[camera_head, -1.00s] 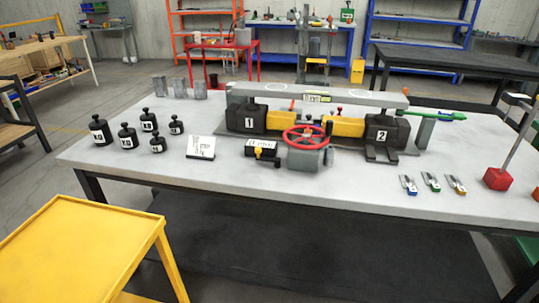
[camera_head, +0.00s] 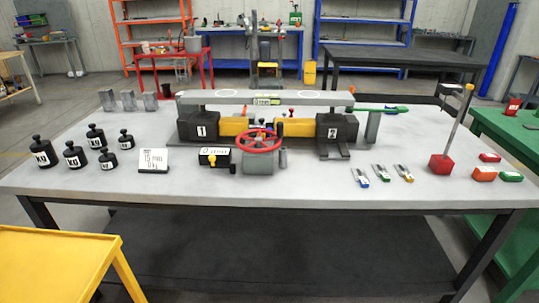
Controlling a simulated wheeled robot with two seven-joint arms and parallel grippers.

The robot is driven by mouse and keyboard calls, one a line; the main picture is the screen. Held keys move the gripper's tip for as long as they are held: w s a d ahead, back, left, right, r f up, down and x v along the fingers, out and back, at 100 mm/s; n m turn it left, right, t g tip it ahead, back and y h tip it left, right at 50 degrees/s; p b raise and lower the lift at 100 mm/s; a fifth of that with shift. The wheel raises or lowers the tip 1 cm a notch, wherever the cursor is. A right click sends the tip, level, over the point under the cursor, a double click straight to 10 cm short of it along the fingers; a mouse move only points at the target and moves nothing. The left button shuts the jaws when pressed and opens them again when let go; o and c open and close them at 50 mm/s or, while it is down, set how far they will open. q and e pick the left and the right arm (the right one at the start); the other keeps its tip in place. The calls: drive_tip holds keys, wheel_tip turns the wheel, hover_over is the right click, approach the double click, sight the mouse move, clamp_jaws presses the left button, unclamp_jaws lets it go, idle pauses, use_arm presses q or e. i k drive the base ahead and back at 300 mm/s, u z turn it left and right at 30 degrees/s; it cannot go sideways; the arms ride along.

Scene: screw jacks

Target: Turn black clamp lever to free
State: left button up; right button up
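The screw jack rig stands on the grey workbench (camera_head: 330,190). Its left black block marked 1 (camera_head: 201,131) and right black block marked 2 (camera_head: 336,134) sit under a long grey beam (camera_head: 300,98). Yellow wedge bodies (camera_head: 298,127) lie between the blocks. A red handwheel (camera_head: 258,141) is at the front. Left of it is a black box with a yellow knob (camera_head: 213,158). Small knobbed levers stand between the blocks; I cannot tell a black clamp lever apart at this size. Neither of my grippers is in view.
Several black weights (camera_head: 73,155) and a white placard (camera_head: 153,160) are at left. Small clamps (camera_head: 381,173), a red block with an upright rod (camera_head: 441,163) and coloured blocks (camera_head: 484,174) are at right. A yellow table (camera_head: 60,262) stands at front left. The bench's front strip is clear.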

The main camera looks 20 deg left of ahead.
sight(231, 167)
drive_tip(key=z, duration=0.85)
drive_tip(key=i, duration=0.55)
drive_tip(key=u, duration=2.4)
